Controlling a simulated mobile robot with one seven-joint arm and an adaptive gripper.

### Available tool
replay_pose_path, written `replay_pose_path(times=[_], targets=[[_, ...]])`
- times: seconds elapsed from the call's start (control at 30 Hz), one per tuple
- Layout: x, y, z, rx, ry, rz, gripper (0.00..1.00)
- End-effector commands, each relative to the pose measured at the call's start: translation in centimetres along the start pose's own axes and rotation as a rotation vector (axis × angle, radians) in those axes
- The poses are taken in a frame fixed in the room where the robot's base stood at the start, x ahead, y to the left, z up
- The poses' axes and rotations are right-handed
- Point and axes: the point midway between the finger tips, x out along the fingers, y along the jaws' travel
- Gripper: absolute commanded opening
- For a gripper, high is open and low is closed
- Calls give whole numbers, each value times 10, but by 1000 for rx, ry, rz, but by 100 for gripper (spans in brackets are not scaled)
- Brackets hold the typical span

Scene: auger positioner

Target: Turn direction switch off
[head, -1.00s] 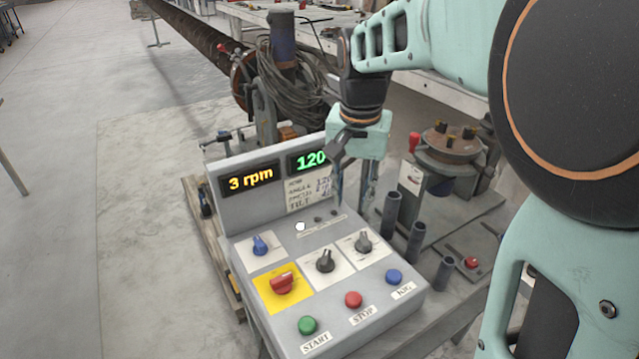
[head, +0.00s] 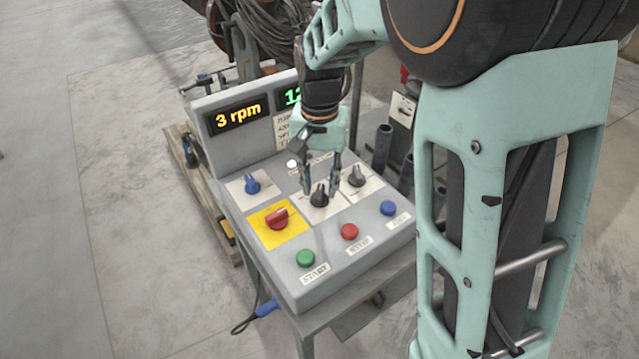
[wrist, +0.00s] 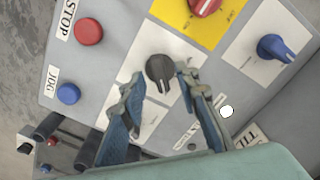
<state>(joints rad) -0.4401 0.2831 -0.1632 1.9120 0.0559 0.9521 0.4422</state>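The control panel (head: 345,240) carries several knobs, and I cannot read which is labelled as the direction switch. A black knob (head: 319,197) on a white plate sits at the middle of the panel; it also shows in the wrist view (wrist: 160,72). My gripper (head: 321,188) points down at this knob, fingers apart, one on each side of it. In the wrist view the fingertips (wrist: 159,80) flank the knob with gaps visible. A second black knob (head: 356,176) is to the right; it appears hidden behind a finger in the wrist view.
A red knob (head: 277,218) on a yellow plate and a blue knob (head: 252,185) lie to the left. Green (head: 306,258), red (head: 349,232) and blue (head: 388,208) buttons line the front. The display wall (head: 238,118) stands behind; dark posts (head: 382,147) stand right.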

Motion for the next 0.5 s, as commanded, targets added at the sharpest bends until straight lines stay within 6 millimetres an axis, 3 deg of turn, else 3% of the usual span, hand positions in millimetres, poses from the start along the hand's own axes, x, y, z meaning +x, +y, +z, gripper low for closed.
replay_pose_path(times=[0.13,0.43,0.5], targets=[[11,0,0,-1,1,0,29],[14,0,0,0,1,0,29],[13,0,0,0,1,0,22]])
